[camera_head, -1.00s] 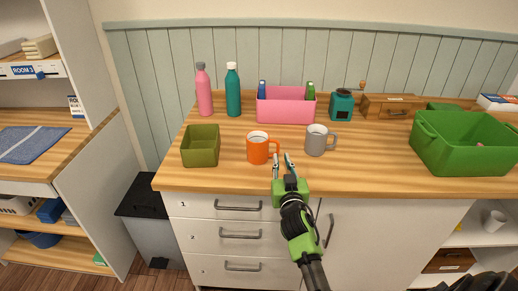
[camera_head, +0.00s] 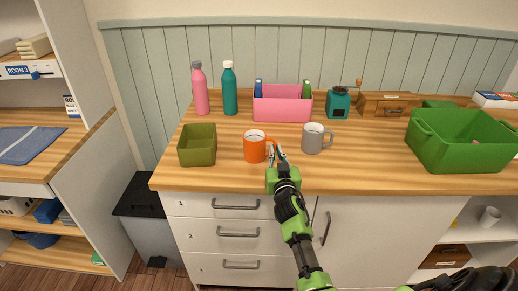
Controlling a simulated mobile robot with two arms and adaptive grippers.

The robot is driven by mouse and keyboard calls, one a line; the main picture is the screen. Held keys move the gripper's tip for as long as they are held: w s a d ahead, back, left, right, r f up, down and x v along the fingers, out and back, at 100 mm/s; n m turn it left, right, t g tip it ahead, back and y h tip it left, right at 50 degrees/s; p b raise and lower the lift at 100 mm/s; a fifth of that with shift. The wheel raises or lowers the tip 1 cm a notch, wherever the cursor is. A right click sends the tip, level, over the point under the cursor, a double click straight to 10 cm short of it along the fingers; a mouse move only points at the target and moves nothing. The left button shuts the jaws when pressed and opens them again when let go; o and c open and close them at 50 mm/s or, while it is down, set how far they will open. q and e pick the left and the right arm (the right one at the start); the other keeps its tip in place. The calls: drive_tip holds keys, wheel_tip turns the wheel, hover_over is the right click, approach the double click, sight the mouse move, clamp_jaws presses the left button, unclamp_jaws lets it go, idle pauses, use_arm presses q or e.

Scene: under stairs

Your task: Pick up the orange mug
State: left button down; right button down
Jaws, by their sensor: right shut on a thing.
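The orange mug (camera_head: 254,147) stands upright on the wooden counter, with its handle on the right side. My right gripper (camera_head: 275,154) reaches in from the front and is shut at the mug's handle, its fingers covering part of it. The mug appears to rest on the counter. A grey mug (camera_head: 312,140) stands just right of the gripper, apart from it. My left gripper is not in view.
An olive green box (camera_head: 197,146) stands left of the orange mug. A pink bin (camera_head: 283,105) and two bottles stand behind. A large green crate (camera_head: 460,143) is at the right. The counter (camera_head: 370,160) is clear between the grey mug and the crate.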

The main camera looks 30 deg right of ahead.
drive_tip(key=shift+r, duration=0.15)
drive_tip(key=shift+r+p, duration=0.4)
drive_tip(key=shift+r, duration=0.65)
drive_tip(key=s+a+r, duration=0.2)
drive_tip(key=s+r, duration=0.8)
drive_tip(key=s, duration=0.3)
drive_tip(key=shift+s+r, duration=0.35)
idle(0.4)
